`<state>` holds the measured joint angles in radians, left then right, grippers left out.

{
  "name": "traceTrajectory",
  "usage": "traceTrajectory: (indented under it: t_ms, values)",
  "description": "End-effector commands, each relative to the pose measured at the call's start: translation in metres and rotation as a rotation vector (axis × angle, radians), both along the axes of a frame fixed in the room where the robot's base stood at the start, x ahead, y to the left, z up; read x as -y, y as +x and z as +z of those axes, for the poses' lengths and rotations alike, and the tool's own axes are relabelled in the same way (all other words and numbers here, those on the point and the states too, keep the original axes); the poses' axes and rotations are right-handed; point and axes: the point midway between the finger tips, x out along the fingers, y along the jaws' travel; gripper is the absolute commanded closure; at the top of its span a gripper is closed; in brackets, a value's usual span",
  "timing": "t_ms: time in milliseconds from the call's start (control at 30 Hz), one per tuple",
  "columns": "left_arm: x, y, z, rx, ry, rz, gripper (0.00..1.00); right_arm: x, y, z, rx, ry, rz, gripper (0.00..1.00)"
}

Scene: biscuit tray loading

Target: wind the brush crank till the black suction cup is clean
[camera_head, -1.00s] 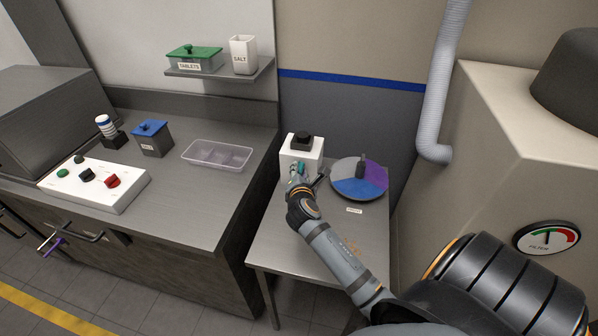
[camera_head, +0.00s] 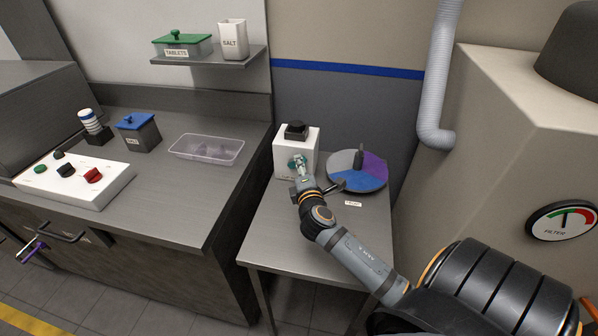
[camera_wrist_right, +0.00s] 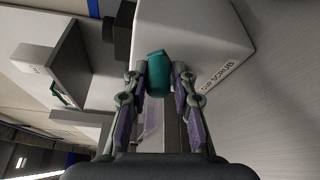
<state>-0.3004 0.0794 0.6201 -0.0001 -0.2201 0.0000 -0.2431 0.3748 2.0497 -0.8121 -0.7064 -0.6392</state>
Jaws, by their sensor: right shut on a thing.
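A white box (camera_head: 283,153) stands on the small side table, with a black piece (camera_head: 296,131) on its top. The right wrist view shows the label CUP SCRUB on the box (camera_wrist_right: 205,30). A teal crank knob (camera_head: 297,161) is on its front. My right gripper (camera_head: 301,172) is shut on this knob, which sits between the purple-padded fingers in the right wrist view (camera_wrist_right: 160,78). The fingers hide part of the crank. I cannot make out a suction cup or how clean it is.
A round disc (camera_head: 350,182) in grey, purple and blue lies close right of the box. A clear tray (camera_head: 236,155), a blue-lidded pot (camera_head: 145,138) and a button panel (camera_head: 108,182) stand on the left counter. The side table's front (camera_head: 275,235) is clear.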

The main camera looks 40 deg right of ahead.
Motion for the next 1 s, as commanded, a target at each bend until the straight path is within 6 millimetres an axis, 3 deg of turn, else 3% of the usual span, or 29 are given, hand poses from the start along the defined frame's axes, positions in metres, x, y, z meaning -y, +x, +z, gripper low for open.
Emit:
traceTrajectory:
  t_ms: [33,567,600,700,1000]
  values:
    - [-0.0001,0.0001,-0.0033,0.0,0.0,0.0,0.6,-0.0007,0.0022,0.0072,0.026,-0.003,0.005,1.0]
    - [-0.0005,0.0005,-0.005,0.001,0.001,0.0,0.6,-0.0003,0.0014,0.0094,0.046,0.015,0.004,1.0]
    - [-0.0005,0.0005,-0.005,0.001,0.001,0.0,0.6,-0.0003,0.0014,0.0094,0.046,0.015,0.004,0.7]
    - [-0.0007,0.0006,-0.005,0.001,0.001,0.0,0.6,0.0,0.0011,0.008,0.043,0.017,0.003,0.57]
    - [-0.0032,-0.0002,-0.0055,0.0,0.004,-0.001,0.6,-0.0002,-0.0009,0.0032,0.035,0.02,0.001,0.55]
